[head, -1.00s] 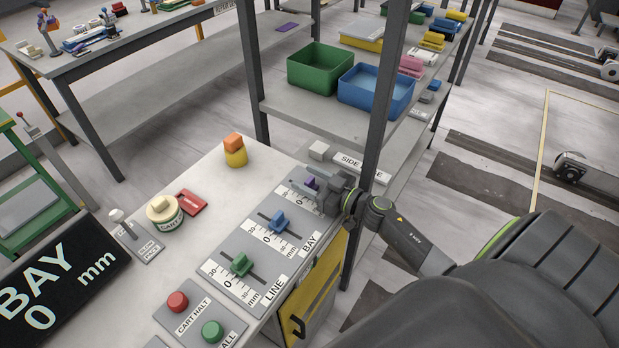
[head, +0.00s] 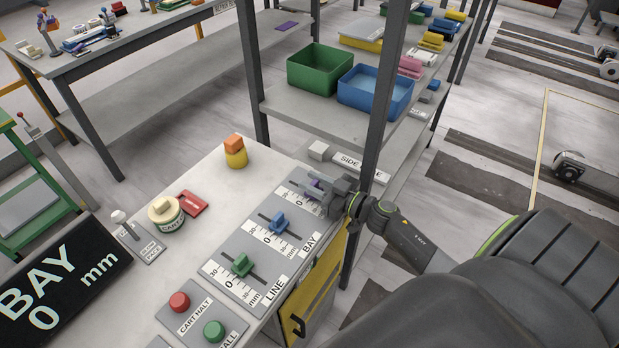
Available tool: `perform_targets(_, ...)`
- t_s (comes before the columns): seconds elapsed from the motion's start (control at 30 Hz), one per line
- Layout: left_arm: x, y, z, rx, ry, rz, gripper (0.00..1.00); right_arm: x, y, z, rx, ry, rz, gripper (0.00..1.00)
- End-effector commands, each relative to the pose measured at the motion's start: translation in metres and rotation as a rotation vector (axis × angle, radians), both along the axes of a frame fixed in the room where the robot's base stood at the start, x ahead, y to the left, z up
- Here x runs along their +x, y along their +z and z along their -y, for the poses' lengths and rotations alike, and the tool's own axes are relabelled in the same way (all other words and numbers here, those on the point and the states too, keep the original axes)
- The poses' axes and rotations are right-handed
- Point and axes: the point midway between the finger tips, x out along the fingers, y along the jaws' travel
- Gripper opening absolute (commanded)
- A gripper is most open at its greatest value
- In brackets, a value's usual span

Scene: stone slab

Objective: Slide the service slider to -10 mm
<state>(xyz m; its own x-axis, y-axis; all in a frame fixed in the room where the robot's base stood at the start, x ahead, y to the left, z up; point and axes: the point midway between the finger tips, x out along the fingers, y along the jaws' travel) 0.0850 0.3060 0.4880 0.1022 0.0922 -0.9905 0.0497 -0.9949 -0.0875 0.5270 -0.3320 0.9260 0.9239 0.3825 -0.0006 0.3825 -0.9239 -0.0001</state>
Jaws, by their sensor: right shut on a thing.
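Three sliders sit in a row on the slab's panel. The green LINE slider (head: 241,265) is nearest and the blue BAY slider (head: 278,221) is in the middle, each near its 0 mark. A purple slider knob (head: 316,184) is on the farthest plate; its name label is hidden by my arm. My right gripper (head: 322,188) comes in from the right, low over that plate, and is shut on the purple knob, partly covering it. The display (head: 62,285) at left reads BAY 0 mm. My left gripper is not in view.
Red (head: 179,301) and green (head: 213,331) buttons stand at the front. A shelf post (head: 375,130) rises just behind my right gripper.

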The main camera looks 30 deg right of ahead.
Motion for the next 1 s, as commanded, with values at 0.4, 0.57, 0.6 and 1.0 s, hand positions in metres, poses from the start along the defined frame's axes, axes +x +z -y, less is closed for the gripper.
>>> perform_targets(0.4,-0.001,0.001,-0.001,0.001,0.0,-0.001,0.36,-0.001,0.0,0.001,0.0,0.0,0.0,0.48)
perform_targets(0.57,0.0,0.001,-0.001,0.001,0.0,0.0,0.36,-0.001,0.0,0.0,0.0,0.0,0.0,0.51)
perform_targets(0.6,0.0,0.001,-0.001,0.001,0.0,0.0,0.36,-0.001,0.0,0.0,0.0,0.0,0.0,0.51)
perform_targets(1.0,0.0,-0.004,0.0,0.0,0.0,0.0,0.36,-0.013,-0.002,0.006,-0.001,-0.001,-0.001,0.51)
